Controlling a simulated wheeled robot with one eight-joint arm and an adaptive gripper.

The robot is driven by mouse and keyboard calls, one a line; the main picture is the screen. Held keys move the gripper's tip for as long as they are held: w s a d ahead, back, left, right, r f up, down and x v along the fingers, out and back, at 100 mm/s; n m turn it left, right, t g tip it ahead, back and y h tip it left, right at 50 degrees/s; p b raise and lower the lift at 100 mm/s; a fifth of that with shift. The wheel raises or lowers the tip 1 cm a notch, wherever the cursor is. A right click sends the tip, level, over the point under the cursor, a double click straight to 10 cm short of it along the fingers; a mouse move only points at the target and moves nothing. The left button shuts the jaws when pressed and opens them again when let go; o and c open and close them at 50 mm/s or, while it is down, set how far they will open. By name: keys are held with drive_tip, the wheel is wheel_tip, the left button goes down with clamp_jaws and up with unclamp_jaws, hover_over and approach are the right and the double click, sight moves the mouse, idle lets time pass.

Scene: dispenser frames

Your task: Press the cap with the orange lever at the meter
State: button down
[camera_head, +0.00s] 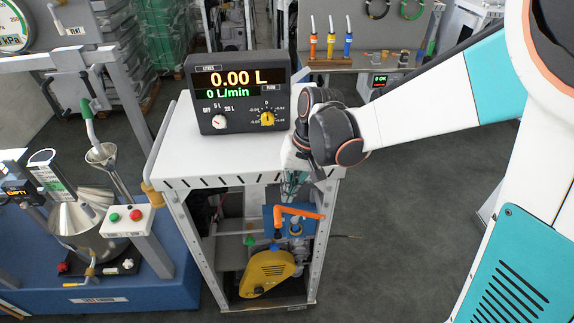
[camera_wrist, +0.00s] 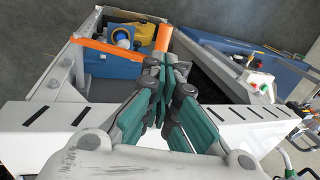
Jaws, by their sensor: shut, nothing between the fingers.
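The orange lever (camera_head: 300,212) sits in the open lower bay of the meter cart, in front of a blue box (camera_head: 270,222). Small blue and grey fittings are beside and below the lever; I cannot tell for sure which is the cap. In the wrist view, an orange bar (camera_wrist: 100,48) crosses above the blue box (camera_wrist: 112,64), and another orange piece (camera_wrist: 163,38) stands just beyond my fingertips. My gripper (camera_wrist: 161,68) is shut and empty, pointing toward the bay. In the head view my gripper (camera_head: 293,186) hangs at the cart top's front right edge, above the lever, its fingers partly hidden.
The meter (camera_head: 238,92) reads 0.00 L and stands on the white cart top (camera_head: 190,150). A yellow pump (camera_head: 266,272) is low in the bay. The cart's metal posts (camera_head: 322,250) flank the bay. A blue bench (camera_head: 130,290) with a funnel is at left. Floor at right is clear.

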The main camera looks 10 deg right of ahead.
drive_tip(key=x, duration=0.7)
drive_tip(key=shift+b, duration=0.4)
drive_tip(key=shift+a, duration=0.1)
drive_tip(key=shift+a+f+h+b, duration=0.4)
drive_tip(key=shift+f+h+b, duration=0.1)
drive_tip(key=shift+f+b, duration=0.1)
drive_tip(key=shift+a+f+h+b, duration=0.4)
drive_tip(key=shift+f+h+b, duration=0.1)
drive_tip(key=shift+f+b, duration=0.1)
drive_tip(key=shift+h, duration=0.5)
drive_tip(key=shift+a+f+b, duration=0.3)
drive_tip(key=shift+f+b, duration=0.4)
drive_tip(key=shift+f, duration=0.05)
drive_tip(key=shift+a+f+b, duration=0.25)
drive_tip(key=shift+f+b, duration=0.5)
drive_tip(key=shift+f, duration=0.05)
drive_tip(key=shift+a+f+b, duration=0.3)
drive_tip(key=shift+f+b, duration=0.4)
drive_tip(key=shift+f, duration=0.05)
drive_tip(key=p, duration=0.4)
approach(275, 214)
drive_tip(key=a, duration=0.4)
drive_tip(key=shift+w+a+f, duration=0.1)
drive_tip(key=shift+w+a, duration=0.1)
drive_tip(key=shift+w, duration=0.05)
